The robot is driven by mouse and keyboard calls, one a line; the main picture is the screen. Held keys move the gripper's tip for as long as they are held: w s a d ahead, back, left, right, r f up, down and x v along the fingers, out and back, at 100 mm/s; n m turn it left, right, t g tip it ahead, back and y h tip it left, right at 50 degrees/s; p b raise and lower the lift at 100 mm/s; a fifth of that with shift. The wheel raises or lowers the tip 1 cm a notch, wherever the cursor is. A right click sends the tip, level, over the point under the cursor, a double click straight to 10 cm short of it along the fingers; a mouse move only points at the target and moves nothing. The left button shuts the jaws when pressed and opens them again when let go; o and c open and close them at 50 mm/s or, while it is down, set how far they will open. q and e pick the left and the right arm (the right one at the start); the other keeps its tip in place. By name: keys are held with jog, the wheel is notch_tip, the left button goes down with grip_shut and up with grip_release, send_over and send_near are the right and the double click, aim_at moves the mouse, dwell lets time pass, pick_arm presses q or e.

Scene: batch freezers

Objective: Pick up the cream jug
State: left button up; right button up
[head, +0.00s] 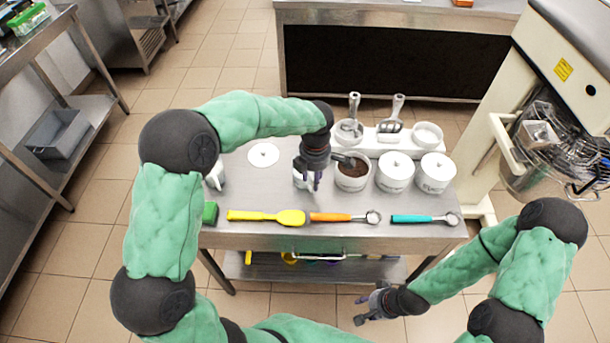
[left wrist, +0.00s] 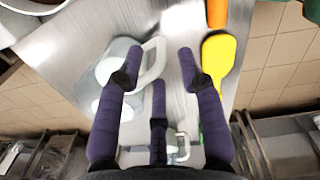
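A whitish jug (left wrist: 112,66) with a pale looped handle (left wrist: 154,62) stands on the steel table in the left wrist view. My left gripper (left wrist: 158,68) is open above it, its purple fingers spread around the handle and apart from each other. In the head view the left gripper (head: 313,178) hides most of this jug (head: 298,180). A second white handled vessel (left wrist: 172,147) shows low in the left wrist view, and in the head view a white jug (head: 218,175) is partly behind my left arm. My right gripper (head: 372,304) is empty and open, in front of the table.
White tubs (head: 394,172), one with brown contents (head: 353,172), stand right of the left gripper. A yellow spatula (head: 290,217), an orange-handled scoop (head: 330,217) and a teal-handled scoop (head: 410,219) lie along the front edge. A green block (head: 210,212) sits at front left.

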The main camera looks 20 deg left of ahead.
pick_arm(q)
notch_tip(320, 180, down, 5)
jog(key=shift+a+b, duration=0.1)
jog(key=shift+b, duration=0.95)
grip_shut()
jog(key=shift+r, duration=0.1)
